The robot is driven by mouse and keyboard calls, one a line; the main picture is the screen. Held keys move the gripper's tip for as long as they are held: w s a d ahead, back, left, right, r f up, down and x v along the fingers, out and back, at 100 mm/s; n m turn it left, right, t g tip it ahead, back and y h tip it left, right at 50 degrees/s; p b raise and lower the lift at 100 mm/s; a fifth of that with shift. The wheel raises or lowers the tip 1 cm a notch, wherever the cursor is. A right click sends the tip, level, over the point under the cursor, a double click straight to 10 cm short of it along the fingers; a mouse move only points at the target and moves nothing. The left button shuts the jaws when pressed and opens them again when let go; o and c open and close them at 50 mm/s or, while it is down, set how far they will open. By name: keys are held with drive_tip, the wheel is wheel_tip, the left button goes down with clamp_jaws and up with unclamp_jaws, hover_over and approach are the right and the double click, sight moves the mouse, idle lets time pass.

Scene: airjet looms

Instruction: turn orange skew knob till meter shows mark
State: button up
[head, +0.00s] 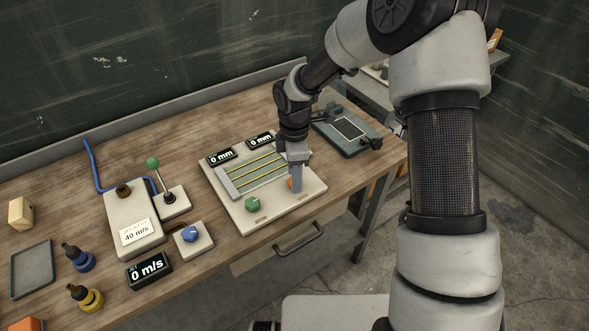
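The orange knob (290,184) sits at the front right of a pale panel (235,215) on the bench. Only a small orange part shows beside my gripper (295,188), which points down at it and hides the rest. I cannot tell whether the fingers touch or grip the knob. A green knob (253,204) stands to its left on the same panel. Two black meters at the panel's back edge, a left one (221,157) and a right one (262,140), both read 0 mm. Between meters and knobs lies a frame with yellow lines (255,172). No mark on the meters is legible.
Left of the panel stand a pale box labelled 40 m/s (135,234), a green-topped lever (153,163), a blue knob (190,234) and a 0 m/s meter (149,270). A dark device (347,130) is at the right. A drawer handle (300,238) juts out below.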

idle(0.3)
wheel_tip(320, 180, up, 6)
drive_tip(key=p, duration=0.4)
drive_tip(key=shift+p, duration=0.4)
